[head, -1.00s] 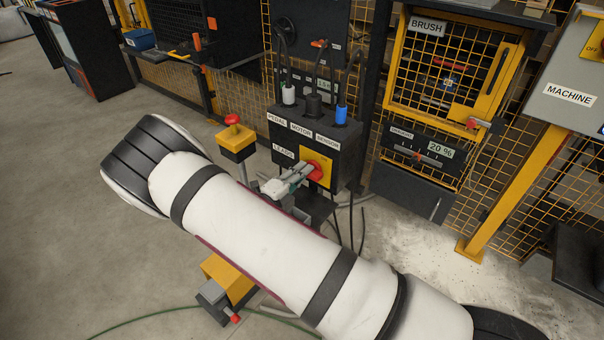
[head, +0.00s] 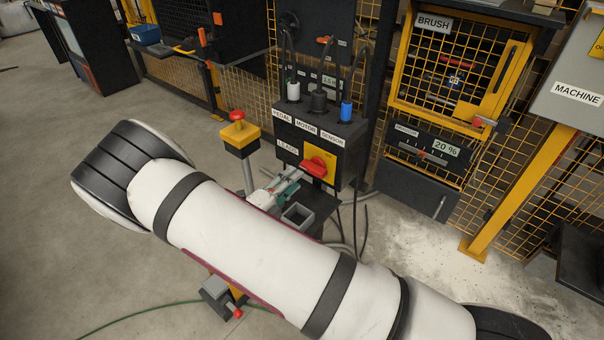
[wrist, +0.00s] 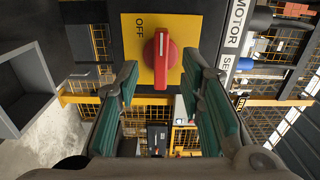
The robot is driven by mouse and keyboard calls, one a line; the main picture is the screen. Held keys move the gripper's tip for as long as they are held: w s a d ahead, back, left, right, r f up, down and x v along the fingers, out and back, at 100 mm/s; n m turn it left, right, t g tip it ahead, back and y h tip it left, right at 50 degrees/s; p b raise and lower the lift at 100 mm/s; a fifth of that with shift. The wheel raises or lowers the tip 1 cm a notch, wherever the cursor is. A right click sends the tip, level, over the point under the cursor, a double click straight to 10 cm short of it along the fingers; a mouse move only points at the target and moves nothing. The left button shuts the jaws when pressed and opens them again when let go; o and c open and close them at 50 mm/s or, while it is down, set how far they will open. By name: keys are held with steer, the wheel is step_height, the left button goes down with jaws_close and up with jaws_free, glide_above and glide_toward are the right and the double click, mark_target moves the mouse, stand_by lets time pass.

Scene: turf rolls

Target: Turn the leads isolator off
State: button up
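The leads isolator is a red knob (head: 313,167) on a yellow plate (head: 326,155), on the front of the dark box (head: 345,140) beside the LEADS label. In the wrist view the knob (wrist: 161,60) lies along the picture's vertical, its white mark towards the top. The word OFF stands to its left on the plate (wrist: 133,70), so the knob does not point at OFF. My gripper (head: 290,181) is just in front of the box. In the wrist view its teal-padded fingers (wrist: 162,85) are apart, with nothing between them; the knob shows beyond the tips.
PEDAL, MOTOR and SENSOR plugs (head: 319,101) with cables rise from the box top. A grey open-topped holder (head: 297,215) sits below the box. The BRUSH cage (head: 455,70) is to the right.

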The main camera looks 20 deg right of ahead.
steer(key=v, duration=0.5)
steer(key=shift+s+a, duration=0.25)
steer(key=shift+a, duration=0.1)
steer(key=s+d+r+m+g+y, duration=0.2)
steer(key=s+d+r+m+g, duration=0.45)
steer(key=r+m, duration=0.45)
steer(key=s+d+r+m+g+y, duration=0.3)
steer(key=s+d+r+m+g, duration=0.45)
steer(key=m, duration=0.55)
steer(key=s+a+r+m+t+y, duration=0.15)
steer(key=s+r+m+y, duration=0.3)
steer(key=s+m, duration=0.55)
steer(key=s+a+r+m+t+y, duration=0.1)
steer(key=s+r+m+t+y, duration=0.3)
steer(key=s+m, duration=0.6)
step_height(320, 180, up, 15)
steer(key=s+t+y+p, duration=0.1)
steer(key=t+p, duration=0.1)
steer(key=p, duration=1.1)
steer(key=shift+a+n, duration=0.2)
steer(key=shift+n, duration=0.1)
